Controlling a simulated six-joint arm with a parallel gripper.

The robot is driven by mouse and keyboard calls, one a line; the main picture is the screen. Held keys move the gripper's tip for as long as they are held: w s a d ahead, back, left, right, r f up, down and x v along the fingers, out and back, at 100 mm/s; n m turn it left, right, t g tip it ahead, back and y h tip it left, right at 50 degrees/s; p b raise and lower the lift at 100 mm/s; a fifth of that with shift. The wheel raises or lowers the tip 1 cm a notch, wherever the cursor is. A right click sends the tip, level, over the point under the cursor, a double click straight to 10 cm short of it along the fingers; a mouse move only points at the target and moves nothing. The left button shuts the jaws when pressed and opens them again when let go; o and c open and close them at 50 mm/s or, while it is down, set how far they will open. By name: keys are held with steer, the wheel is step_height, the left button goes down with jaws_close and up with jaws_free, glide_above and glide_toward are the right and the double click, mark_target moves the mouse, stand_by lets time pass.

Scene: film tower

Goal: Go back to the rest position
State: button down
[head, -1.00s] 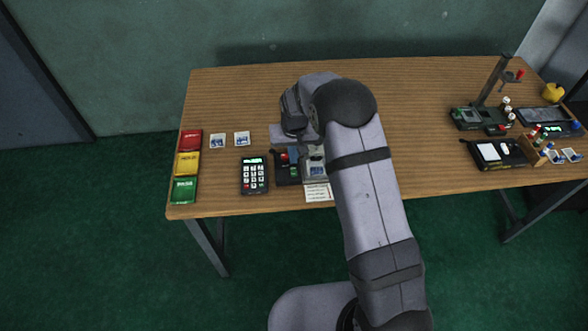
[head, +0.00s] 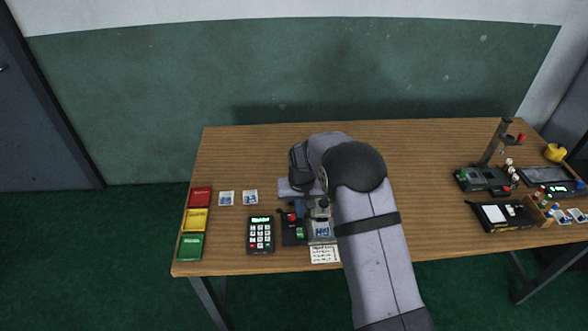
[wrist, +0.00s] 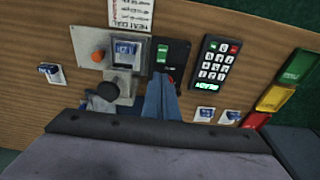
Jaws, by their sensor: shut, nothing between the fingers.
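My gripper (wrist: 160,97) shows in the wrist view as blue-grey fingers, shut and empty. They reach over the table near the black switch box (wrist: 168,66) and the grey metal device (wrist: 123,77). In the head view my arm comes in from the lower right and bends over the table. The fingertips are hard to make out there. The grey device (head: 321,232) holds a slide and stands just left of my arm. The black box (head: 292,229) stands beside it. I cannot tell how high the fingers are above the table.
Red (head: 200,197), yellow (head: 195,220) and green (head: 190,247) trays line the left edge. A stand (head: 495,145) and other equipment occupy the right. The table's back middle is clear.

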steer(key=s+f+g, duration=0.1)
steer(key=s, duration=0.2)
steer(key=s+d+f+n+g, duration=0.1)
steer(key=s+f, duration=0.1)
steer(key=s, duration=0.2)
steer(key=s+f+g, duration=0.1)
steer(key=s, duration=0.2)
steer(key=shift+s+d+f+n, duration=0.3)
steer(key=shift+d+f, duration=0.05)
steer(key=shift+f, duration=0.05)
steer(key=s+d+r+g, duration=0.1)
steer(key=s+d+r, duration=0.15)
steer(key=s, duration=0.55)
steer(key=s+d+r, duration=0.1)
steer(key=s+r, duration=0.3)
steer(key=s, duration=0.3)
steer(key=s+d+r+g, duration=0.1)
steer(key=s+d+r, duration=0.15)
steer(key=s, duration=0.55)
steer(key=w+r+m+t, duration=0.1)
steer(key=w+r+t, duration=0.2)
steer(key=r, duration=0.3)
steer(key=shift+w+d+r+m, duration=0.2)
steer(key=shift+d+m, duration=0.1)
steer(key=shift+d, duration=0.15)
